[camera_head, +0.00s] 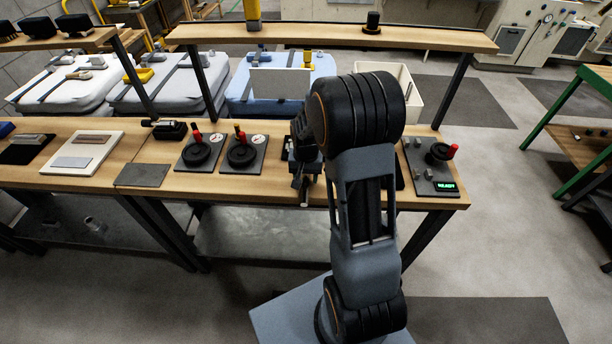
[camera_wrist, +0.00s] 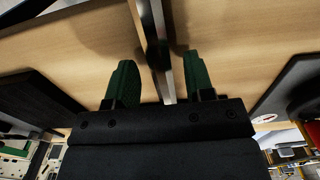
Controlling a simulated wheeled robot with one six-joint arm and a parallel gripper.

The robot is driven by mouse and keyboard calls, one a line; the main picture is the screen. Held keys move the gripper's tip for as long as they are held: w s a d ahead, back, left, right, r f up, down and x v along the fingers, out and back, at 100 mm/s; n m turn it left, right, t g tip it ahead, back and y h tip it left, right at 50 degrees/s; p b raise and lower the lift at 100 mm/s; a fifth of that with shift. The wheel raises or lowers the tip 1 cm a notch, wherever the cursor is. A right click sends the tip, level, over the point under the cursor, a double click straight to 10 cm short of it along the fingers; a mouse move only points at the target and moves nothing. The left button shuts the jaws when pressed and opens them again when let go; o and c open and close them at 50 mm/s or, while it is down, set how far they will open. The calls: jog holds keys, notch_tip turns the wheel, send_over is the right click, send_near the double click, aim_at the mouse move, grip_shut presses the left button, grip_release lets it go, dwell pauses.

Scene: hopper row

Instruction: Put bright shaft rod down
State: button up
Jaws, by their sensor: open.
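In the wrist view, the bright shaft rod (camera_wrist: 161,30) runs as a shiny metal bar from the top edge down between the two green fingers of my gripper (camera_wrist: 158,65). The fingers stand apart, with visible gaps to the rod on both sides. A dark round part lies beside or around the rod between the fingers. Wooden bench top shows behind the rod; I cannot tell whether the rod touches it. In the head view, my gripper (camera_head: 302,168) is low over the bench's front edge, partly hidden by my arm. A thin pale-ended bar shows below it.
On the wooden bench (camera_head: 225,185), two dark plates with red-handled wheels (camera_head: 202,150) (camera_head: 243,152) stand left of my gripper. A control plate with a green READY display (camera_head: 432,165) is at the right end. A raised shelf (camera_head: 330,37) runs behind. A bare grey mat (camera_head: 143,175) lies left.

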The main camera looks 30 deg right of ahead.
aim_at(306, 179)
notch_tip(306, 179, up, 12)
jog(key=s+a+r+n+t, duration=0.2)
jog(key=s+a+n, duration=0.1)
jog(key=s, duration=0.4)
jog(key=s+a+r+n+t, duration=0.1)
jog(key=s+a+r+n, duration=0.1)
jog(key=s+a, duration=0.4)
jog(key=shift+s+r+n+t, duration=0.4)
jog(key=shift+s+n, duration=0.2)
jog(key=shift+s, duration=0.5)
